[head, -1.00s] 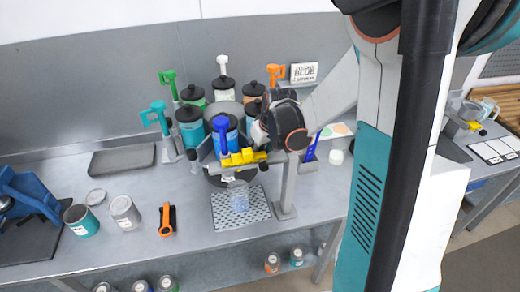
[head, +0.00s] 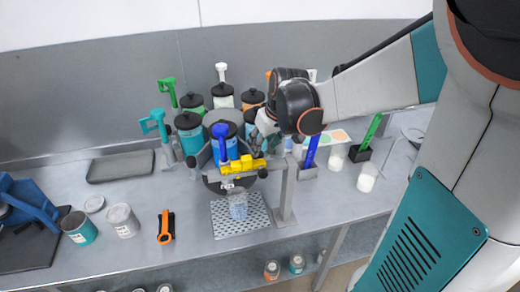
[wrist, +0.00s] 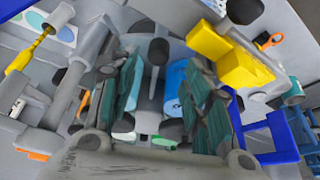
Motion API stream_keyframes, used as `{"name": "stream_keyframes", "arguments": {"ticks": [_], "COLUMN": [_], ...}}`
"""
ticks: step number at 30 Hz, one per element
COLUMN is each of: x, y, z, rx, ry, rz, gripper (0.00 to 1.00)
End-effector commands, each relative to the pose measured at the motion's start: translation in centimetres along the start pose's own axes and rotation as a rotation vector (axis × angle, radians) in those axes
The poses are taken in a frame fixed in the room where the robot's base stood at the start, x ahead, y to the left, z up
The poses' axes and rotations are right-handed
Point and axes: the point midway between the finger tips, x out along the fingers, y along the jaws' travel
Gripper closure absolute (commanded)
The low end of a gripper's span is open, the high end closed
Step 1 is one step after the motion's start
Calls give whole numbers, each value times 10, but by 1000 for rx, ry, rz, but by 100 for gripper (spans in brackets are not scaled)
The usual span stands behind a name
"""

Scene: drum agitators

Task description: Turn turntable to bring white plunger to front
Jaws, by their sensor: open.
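The turntable carries several black-lidded drums, with plungers around it. The white plunger (head: 221,72) stands at the back, behind its drum (head: 222,95). The blue plunger (head: 220,140) is at the front, by a blue drum (head: 229,150) and a yellow clamp (head: 243,165). A teal plunger (head: 156,120) is at the left and a green one (head: 168,90) at the back left. My gripper (head: 262,132) is at the turntable's right side, partly hiding the orange plunger.
A metal support post (head: 287,190) stands just right of the turntable, with a perforated drip tray (head: 225,220) in front. Loose cans (head: 122,220) and an orange-handled tool (head: 165,227) lie front left. A grey tray (head: 121,165) is farther back.

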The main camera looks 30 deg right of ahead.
Motion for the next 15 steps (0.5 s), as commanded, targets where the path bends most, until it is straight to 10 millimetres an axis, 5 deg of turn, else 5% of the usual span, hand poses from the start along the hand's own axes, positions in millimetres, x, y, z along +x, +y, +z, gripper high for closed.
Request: {"name": "stream_keyframes", "arguments": {"ticks": [6,15], "x": [-25,-33], "y": [0,-1], "z": [0,2], "rx": [0,-1], "ry": [0,0], "rz": [0,0], "gripper": [55,55]}}
